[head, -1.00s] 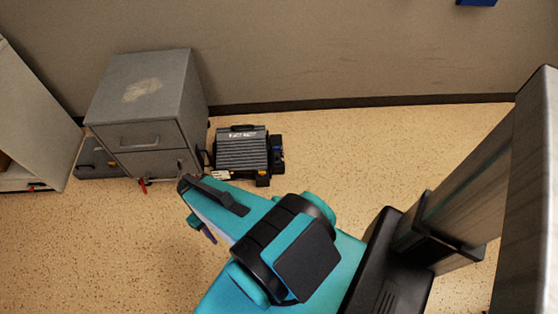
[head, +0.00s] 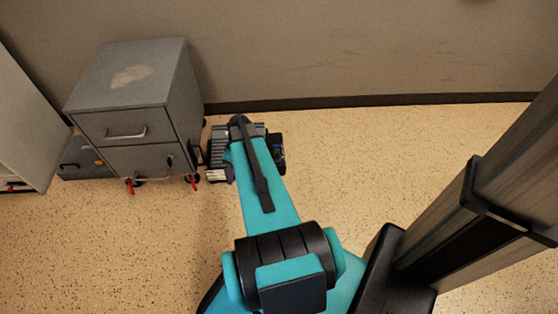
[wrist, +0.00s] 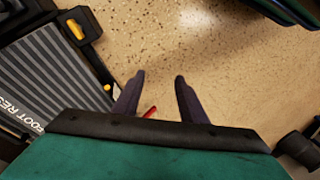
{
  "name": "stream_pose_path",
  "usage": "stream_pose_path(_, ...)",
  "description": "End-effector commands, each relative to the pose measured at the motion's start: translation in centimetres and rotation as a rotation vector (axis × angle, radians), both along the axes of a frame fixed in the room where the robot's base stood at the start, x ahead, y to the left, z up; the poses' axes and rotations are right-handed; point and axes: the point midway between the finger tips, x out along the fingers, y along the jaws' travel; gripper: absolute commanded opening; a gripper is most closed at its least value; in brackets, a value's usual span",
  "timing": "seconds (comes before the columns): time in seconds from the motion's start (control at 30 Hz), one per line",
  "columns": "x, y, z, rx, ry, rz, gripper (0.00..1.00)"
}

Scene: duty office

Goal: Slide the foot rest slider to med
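The foot rest (head: 217,145), a grey ribbed platform, lies on the floor and is largely hidden behind my arm in the head view. In the wrist view the foot rest (wrist: 45,72) fills the left side, with white lettering on its edge. A yellow-orange knob (wrist: 75,28) sits on a black block at its upper edge; a smaller yellow part (wrist: 107,88) shows at its right edge. I cannot tell which is the slider; no setting marks are readable. My gripper (wrist: 160,77) is open and empty over the floor, right of the foot rest. My arm hides it in the head view.
A grey drawer cabinet (head: 135,105) with red caster levers stands left of the foot rest. A lower grey box (head: 85,160) is beyond it at left. The wall (head: 350,50) is behind. The floor to the right (head: 400,150) is clear.

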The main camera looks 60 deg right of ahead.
Motion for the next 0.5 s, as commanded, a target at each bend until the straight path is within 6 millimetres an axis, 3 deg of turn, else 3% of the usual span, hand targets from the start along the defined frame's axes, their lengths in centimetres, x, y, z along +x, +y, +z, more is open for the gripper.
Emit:
stream_pose_path(0.03,-0.1,-2.1,-1.0,-0.005,-0.024,-0.004,0.38)
stream_pose_path(0.27,-1.4,-10.1,-1.3,-0.038,-0.13,0.008,0.38)
stream_pose_path(0.5,-4.4,-18.5,-1.3,-0.098,-0.234,0.025,0.38)
